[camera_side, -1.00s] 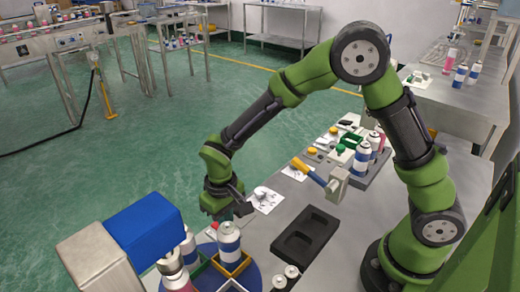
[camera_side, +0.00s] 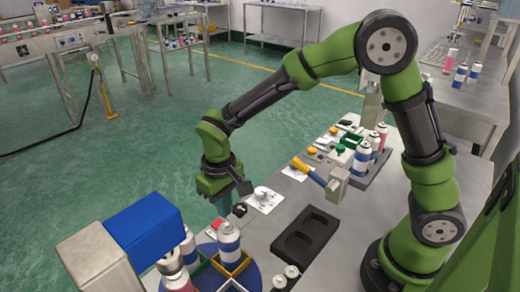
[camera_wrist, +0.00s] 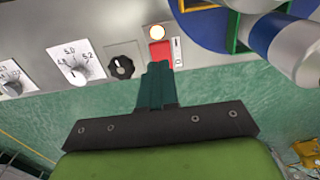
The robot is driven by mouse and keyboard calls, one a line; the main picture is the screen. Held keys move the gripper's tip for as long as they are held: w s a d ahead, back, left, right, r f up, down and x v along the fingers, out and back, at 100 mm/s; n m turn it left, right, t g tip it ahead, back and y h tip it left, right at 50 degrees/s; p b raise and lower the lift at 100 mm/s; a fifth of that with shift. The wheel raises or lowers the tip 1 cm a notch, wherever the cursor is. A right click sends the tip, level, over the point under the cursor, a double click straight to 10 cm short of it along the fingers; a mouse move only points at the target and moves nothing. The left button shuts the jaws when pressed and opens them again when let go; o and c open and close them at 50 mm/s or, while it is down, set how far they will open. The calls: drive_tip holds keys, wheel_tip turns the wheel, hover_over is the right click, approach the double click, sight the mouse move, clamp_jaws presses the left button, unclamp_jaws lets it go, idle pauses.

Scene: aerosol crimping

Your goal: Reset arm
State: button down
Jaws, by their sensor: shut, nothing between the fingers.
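My gripper (camera_side: 224,204) hangs above the left end of the metal bench, at the end of my green arm. In the wrist view its dark fingers (camera_wrist: 157,82) are together with nothing between them. The fingertips overlap the lower edge of a red button (camera_wrist: 160,52) in that picture. The button also shows at the bench edge in the side view (camera_side: 217,224), below the gripper. The gripper looks apart from the panel.
A black knob (camera_wrist: 121,67) and white dial plates (camera_wrist: 76,61) lie beside the button. A blue rotary table (camera_side: 244,276) holds a can (camera_side: 229,243). A black tray (camera_side: 306,235) and a yellow-handled tool (camera_side: 313,172) are on the bench.

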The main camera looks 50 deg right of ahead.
drive_tip(key=shift+r, duration=0.8)
drive_tip(key=shift+f, duration=0.15)
drive_tip(key=s+d+r+m+t+y, duration=0.2)
drive_tip(key=s+d+r+m+t, duration=0.2)
drive_tip(key=s+d+r+t, duration=0.3)
drive_tip(key=s+d+r, duration=0.4)
drive_tip(key=s+r, duration=0.3)
drive_tip(key=r, duration=0.1)
drive_tip(key=shift+s+d+r, duration=0.15)
drive_tip(key=shift+d+r, duration=0.05)
drive_tip(key=shift+d, duration=0.15)
